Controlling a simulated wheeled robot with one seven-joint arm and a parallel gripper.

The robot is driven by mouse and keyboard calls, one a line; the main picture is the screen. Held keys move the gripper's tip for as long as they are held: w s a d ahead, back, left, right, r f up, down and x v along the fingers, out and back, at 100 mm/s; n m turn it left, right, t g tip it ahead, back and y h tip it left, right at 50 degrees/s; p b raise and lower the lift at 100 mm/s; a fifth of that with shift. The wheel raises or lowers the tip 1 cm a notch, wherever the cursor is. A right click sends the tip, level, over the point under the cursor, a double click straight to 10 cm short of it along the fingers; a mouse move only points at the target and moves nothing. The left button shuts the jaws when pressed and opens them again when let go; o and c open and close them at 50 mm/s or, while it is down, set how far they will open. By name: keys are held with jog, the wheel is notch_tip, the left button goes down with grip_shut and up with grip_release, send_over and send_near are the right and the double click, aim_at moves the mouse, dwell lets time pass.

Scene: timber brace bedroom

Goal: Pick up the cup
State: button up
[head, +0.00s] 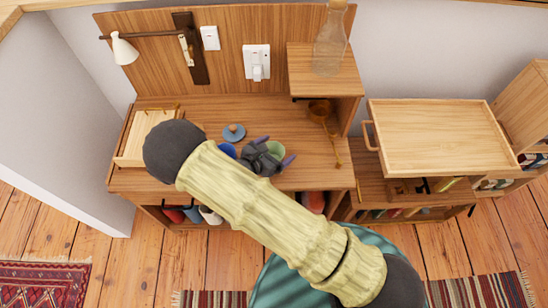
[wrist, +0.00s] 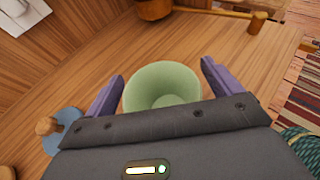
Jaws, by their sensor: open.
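A pale green cup (wrist: 162,88) stands upright on the wooden desk, its open rim facing my wrist camera. In the head view only part of the green cup (head: 275,148) shows beside my gripper. My gripper (wrist: 163,70) is open, with one purple finger on each side of the cup and a visible gap at the upper rim. The cup's near lower part is hidden behind the dark gripper body. In the head view my gripper (head: 276,151) is low over the middle of the desk.
A blue disc with a wooden knob (head: 234,132) lies left of the cup, near a partly hidden blue object (head: 227,150). A brown pot-like vessel (head: 319,107) and a long-handled wooden tool (head: 335,150) are to the right. A glass bottle (head: 330,45) stands on the raised shelf.

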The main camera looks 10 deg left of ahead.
jog(key=shift+c, duration=0.2)
jog(key=c, duration=1.1)
jog(key=shift+c, duration=0.2)
notch_tip(320, 180, up, 10)
jog(key=shift+p, duration=0.4)
